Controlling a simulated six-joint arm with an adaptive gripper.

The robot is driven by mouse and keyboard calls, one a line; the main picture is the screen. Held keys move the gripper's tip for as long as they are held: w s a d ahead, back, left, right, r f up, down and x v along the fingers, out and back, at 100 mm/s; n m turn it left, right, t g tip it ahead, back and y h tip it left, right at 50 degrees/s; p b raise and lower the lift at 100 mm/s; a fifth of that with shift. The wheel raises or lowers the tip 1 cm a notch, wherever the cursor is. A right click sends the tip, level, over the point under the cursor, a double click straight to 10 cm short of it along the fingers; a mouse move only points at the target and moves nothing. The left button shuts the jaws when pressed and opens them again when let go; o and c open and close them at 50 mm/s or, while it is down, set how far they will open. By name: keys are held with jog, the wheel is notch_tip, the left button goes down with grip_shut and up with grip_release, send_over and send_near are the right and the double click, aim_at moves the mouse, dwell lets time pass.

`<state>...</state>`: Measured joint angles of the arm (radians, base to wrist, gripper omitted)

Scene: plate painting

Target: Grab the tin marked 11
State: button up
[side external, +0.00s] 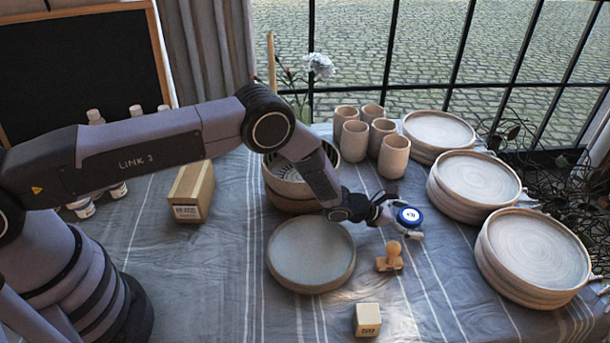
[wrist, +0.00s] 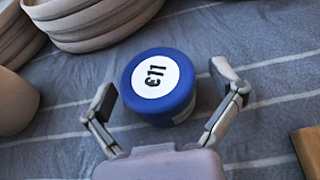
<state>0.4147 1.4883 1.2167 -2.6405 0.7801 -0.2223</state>
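The blue tin (wrist: 158,88) has a white round label with a mark ending in 11. It stands between the two fingers of my open gripper (wrist: 164,84) in the wrist view. The left finger is close to its side, and a gap shows between the tin and the right finger. In the side external view the tin (side external: 410,217) is at my gripper (side external: 404,219), right of centre, with its blue rim and white label facing up. The tin's lower part is partly hidden there by a finger.
A wooden stamp (side external: 390,257) stands just below my gripper, and a wooden block (side external: 367,320) is nearer the front. A round plate (side external: 311,254) lies to the left. Stacked plates (side external: 533,252) line the right, with cups (side external: 393,157) behind.

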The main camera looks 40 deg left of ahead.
jog(key=c, duration=1.2)
jog(key=shift+c, duration=0.4)
jog(key=shift+r, duration=0.2)
